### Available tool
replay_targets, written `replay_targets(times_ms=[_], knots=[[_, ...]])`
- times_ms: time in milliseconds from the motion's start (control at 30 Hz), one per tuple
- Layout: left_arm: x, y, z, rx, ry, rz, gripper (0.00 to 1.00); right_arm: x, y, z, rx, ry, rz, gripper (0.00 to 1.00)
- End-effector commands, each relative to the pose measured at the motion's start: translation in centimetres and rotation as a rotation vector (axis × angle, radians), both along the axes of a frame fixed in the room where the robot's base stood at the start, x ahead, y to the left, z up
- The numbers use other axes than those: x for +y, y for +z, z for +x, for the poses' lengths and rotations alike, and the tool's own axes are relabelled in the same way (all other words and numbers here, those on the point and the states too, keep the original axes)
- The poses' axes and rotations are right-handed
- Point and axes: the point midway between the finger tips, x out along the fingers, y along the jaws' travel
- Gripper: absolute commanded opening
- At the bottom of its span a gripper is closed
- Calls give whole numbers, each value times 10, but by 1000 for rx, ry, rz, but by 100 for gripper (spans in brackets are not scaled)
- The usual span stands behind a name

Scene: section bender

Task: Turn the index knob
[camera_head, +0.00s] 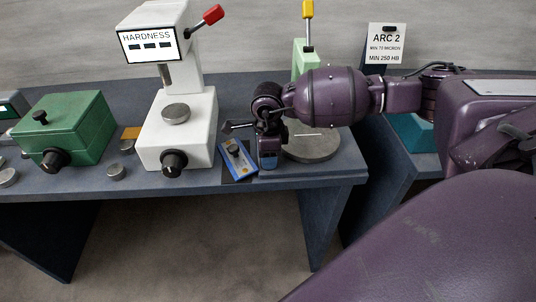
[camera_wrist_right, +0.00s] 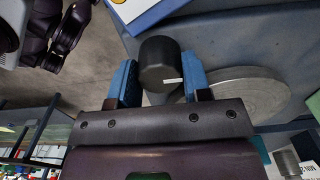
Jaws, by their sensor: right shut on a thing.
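My right gripper (camera_head: 268,155) is at the front edge of the table, in front of a round grey plate (camera_head: 318,148). In the right wrist view its two blue fingers (camera_wrist_right: 160,88) are shut on a black round knob (camera_wrist_right: 158,58) with a short white mark on its face. The knob sits between the fingers, one on each side. In the head view the gripper hides this knob. My left gripper does not show in the head view.
A white hardness tester (camera_head: 180,130) with a black front knob (camera_head: 174,163) stands left of the gripper. A green box (camera_head: 68,130) is farther left. A blue-and-yellow item (camera_head: 238,160) lies close beside the gripper. A green upright (camera_head: 299,60) and a sign (camera_head: 386,43) stand behind.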

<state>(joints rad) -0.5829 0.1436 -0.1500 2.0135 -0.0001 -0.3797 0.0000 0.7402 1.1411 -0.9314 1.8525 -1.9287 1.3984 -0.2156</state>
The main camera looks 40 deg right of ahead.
Motion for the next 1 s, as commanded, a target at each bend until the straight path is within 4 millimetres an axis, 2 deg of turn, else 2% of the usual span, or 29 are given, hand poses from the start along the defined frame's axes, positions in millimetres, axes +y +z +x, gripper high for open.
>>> replay_targets(times_ms=[333, 367, 500, 533, 833, 1000], knots=[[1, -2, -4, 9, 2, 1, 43, 0, 1, 1, -3, 6, -1, 20], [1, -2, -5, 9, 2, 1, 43, 0, 1, 1, -3, 6, -1, 46], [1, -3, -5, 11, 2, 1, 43, 0, 1, 0, -2, 5, 0, 67], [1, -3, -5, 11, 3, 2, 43, 0, 1, 0, -2, 5, 0, 70], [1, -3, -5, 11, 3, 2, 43, 0, 2, 0, -2, 4, -1, 70], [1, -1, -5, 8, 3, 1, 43, 0, 20, 1, -5, 4, -1, 70]])
